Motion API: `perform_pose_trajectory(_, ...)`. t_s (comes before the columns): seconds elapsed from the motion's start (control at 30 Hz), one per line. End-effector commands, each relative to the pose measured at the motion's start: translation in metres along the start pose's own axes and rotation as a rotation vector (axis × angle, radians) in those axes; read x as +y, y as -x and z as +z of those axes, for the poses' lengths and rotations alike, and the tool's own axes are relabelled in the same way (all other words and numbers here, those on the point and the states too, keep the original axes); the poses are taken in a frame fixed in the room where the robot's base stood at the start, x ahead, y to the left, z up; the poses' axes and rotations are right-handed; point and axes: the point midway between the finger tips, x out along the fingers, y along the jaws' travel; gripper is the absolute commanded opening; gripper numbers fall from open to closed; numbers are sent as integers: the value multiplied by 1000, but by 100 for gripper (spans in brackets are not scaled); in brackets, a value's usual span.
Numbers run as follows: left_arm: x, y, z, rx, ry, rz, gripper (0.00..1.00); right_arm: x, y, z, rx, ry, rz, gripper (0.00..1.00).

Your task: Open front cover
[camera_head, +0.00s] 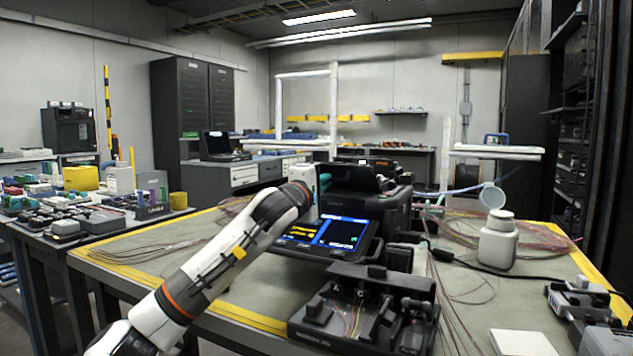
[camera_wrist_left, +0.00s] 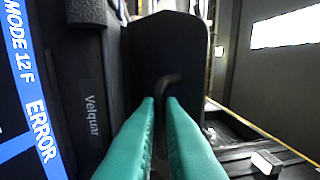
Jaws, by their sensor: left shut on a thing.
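The fusion splicer (camera_head: 394,208) stands on the workbench, with its lit blue screen (camera_head: 325,232) facing the front. Its dark front cover (camera_head: 352,178) is at the top and appears tilted up. In the left wrist view the cover is a dark panel (camera_wrist_left: 165,45) with a small bent handle (camera_wrist_left: 170,80). My left gripper (camera_wrist_left: 160,100) has teal fingers close together at this handle, shut on it. In the head view my left arm reaches the splicer's upper left, and the gripper (camera_head: 320,184) is mostly hidden by the wrist. My right gripper is not seen.
A black fixture (camera_head: 362,310) with fibers stands in front of the splicer. A white bottle (camera_head: 497,240) is to the right, beside loose reddish fibers and a black cable. A white pad (camera_head: 522,343) lies at the front right. The bench's left part is mostly clear.

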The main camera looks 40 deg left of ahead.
Motion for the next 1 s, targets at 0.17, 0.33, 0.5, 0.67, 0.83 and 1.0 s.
perform_pose_trajectory(0.17,13,-6,-1,-5,-4,17,0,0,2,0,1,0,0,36)
perform_pose_trajectory(0.33,13,-7,-1,-5,-4,16,0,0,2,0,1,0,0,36)
perform_pose_trajectory(0.5,13,-7,-1,-5,-4,16,0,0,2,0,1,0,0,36)
perform_pose_trajectory(0.67,13,-7,-1,-5,-4,15,16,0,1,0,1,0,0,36)
perform_pose_trajectory(0.83,10,-6,-1,-4,-4,11,30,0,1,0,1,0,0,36)
perform_pose_trajectory(1.0,8,-5,-1,-3,-3,6,30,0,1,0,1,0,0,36)
